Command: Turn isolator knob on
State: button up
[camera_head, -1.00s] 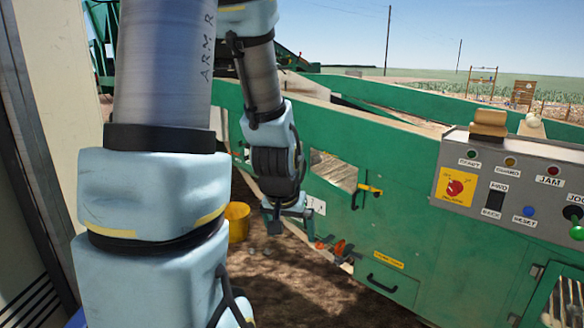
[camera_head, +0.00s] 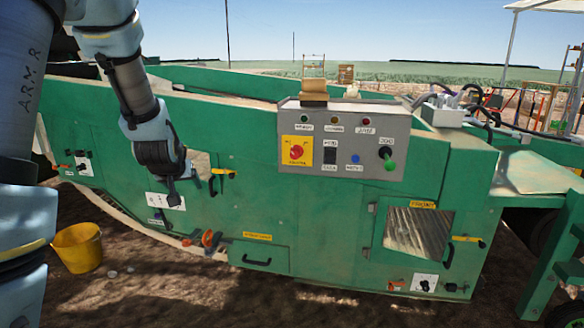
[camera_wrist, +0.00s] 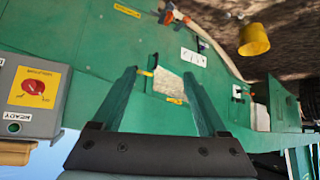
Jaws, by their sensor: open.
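The isolator knob (camera_head: 296,152) is a red dial on a yellow plate. It sits at the left of the grey control box (camera_head: 350,178) on the green machine. In the wrist view the red knob (camera_wrist: 33,87) shows at the far left, with the picture turned nearly upside down. My gripper (camera_head: 175,202) hangs left of the control box, in front of the machine's side and lower than the knob. In the wrist view my gripper (camera_wrist: 165,75) has its two fingers wide apart with nothing between them, away from the knob. Which way the knob points is too small to tell.
The control box also carries several lamps, a black rocker switch (camera_head: 330,153) and a lever with a green ball (camera_head: 389,165). A yellow bucket (camera_head: 78,247) stands on the ground at left. A tan block (camera_head: 314,89) sits on top.

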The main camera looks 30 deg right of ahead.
jog(key=w+d+f+m+t+h+b, duration=0.1)
jog(key=w+d+t+h+b, duration=0.1)
jog(key=d, duration=0.6)
jog(key=w+d+f+m+t+h+b, duration=0.1)
jog(key=w+d, duration=0.1)
jog(key=d, duration=0.6)
jog(key=m+t+h+b, duration=0.2)
jog(key=m+h+b, duration=0.1)
jog(key=h, duration=0.3)
send_near(294, 155)
jog(key=p+x, duration=0.2)
jog(key=x, duration=0.9)
jog(key=shift+d, duration=0.1)
grip_shut()
